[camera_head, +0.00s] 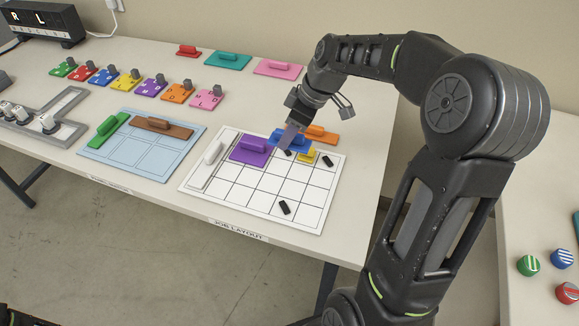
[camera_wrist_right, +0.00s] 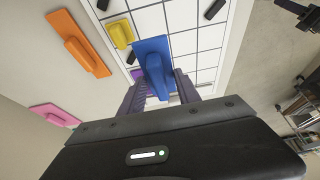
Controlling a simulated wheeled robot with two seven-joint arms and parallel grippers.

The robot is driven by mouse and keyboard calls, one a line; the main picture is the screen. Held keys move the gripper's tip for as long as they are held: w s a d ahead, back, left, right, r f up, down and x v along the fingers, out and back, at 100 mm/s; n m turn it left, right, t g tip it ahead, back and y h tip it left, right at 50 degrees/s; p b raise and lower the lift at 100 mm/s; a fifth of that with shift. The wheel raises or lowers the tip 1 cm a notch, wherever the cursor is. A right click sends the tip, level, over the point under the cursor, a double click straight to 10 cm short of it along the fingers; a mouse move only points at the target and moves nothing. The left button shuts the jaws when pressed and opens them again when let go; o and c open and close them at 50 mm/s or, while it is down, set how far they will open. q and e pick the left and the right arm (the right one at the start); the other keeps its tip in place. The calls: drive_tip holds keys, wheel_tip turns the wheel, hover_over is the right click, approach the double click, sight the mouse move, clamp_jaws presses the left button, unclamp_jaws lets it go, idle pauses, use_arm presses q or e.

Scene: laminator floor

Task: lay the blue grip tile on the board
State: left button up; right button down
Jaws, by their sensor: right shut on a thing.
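The blue grip tile (camera_wrist_right: 153,62) is a flat blue plate with a raised grip bar. My right gripper (camera_wrist_right: 163,88) is shut on its grip, and in the head view the blue tile (camera_head: 283,134) is partly hidden by the fingers. It is at the top edge of the white gridded board (camera_head: 250,197); I cannot tell whether it touches the board. On the board, a purple grip tile (camera_head: 251,150) is to its left and a small yellow tile (camera_head: 306,155) to its right. A white grip piece (camera_head: 213,153) is at the board's left.
An orange tile (camera_head: 322,134) lies just beyond the board. Several black blocks (camera_head: 285,208) lie on the grid. A light-blue board (camera_head: 120,154) holds green and brown tiles at left. Red, teal and pink (camera_head: 278,68) tiles lie at the back.

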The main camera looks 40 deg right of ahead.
sight(304, 139)
wheel_tip(304, 139, down, 6)
drive_tip(key=shift+r, duration=0.1)
drive_tip(key=shift+f+p, duration=0.35)
drive_tip(key=shift+f, duration=1.55)
drive_tip(key=c, duration=0.9)
unclamp_jaws()
drive_tip(key=shift+f, duration=0.1)
drive_tip(key=shift+o, duration=0.2)
drive_tip(key=b+v, duration=0.1)
drive_tip(key=v, duration=1.1)
